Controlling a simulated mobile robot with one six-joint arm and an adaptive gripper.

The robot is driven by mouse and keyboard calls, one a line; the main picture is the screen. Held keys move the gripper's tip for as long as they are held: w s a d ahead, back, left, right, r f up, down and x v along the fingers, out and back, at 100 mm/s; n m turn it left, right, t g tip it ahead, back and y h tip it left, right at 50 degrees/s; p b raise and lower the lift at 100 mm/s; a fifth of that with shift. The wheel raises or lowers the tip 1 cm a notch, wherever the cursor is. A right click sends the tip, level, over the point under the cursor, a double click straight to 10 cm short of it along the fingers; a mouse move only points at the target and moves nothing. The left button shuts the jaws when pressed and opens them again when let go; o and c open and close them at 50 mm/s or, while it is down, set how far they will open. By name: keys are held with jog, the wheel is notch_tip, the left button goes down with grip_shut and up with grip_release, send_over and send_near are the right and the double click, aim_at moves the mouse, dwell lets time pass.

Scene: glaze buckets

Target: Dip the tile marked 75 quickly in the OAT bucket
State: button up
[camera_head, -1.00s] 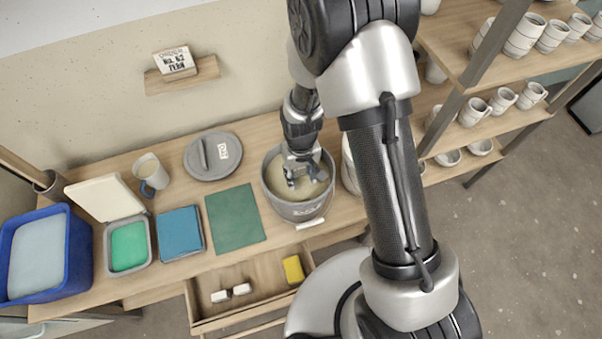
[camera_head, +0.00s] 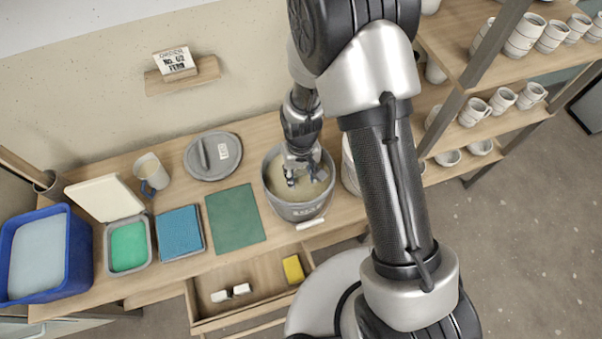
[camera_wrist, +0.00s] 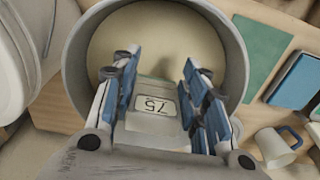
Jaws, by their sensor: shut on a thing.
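My gripper (camera_wrist: 155,82) is shut on the tile marked 75 (camera_wrist: 150,121), a pale tile whose number reads upside down in the wrist view. Only its labelled end shows clearly between the blue-padded fingers. The gripper also shows in the head view (camera_head: 303,177), inside the rim of a grey bucket (camera_head: 298,211) of cream glaze (camera_head: 276,182). The bucket rim also surrounds the fingers in the wrist view (camera_wrist: 237,45). I cannot tell whether the tile's far end touches the glaze. The writing on the bucket's front is too small to read.
A round grey lid (camera_head: 200,170) with a handle lies left of the bucket, behind a green mat (camera_head: 236,218). A blue cloth-like pad (camera_head: 180,233), a mug (camera_head: 151,174) and a blue tub (camera_head: 77,250) stand further left. An open drawer (camera_head: 262,272) juts out in front.

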notch_tip(320, 180, up, 8)
jog(key=p, duration=0.5)
jog(key=shift+f, duration=0.2)
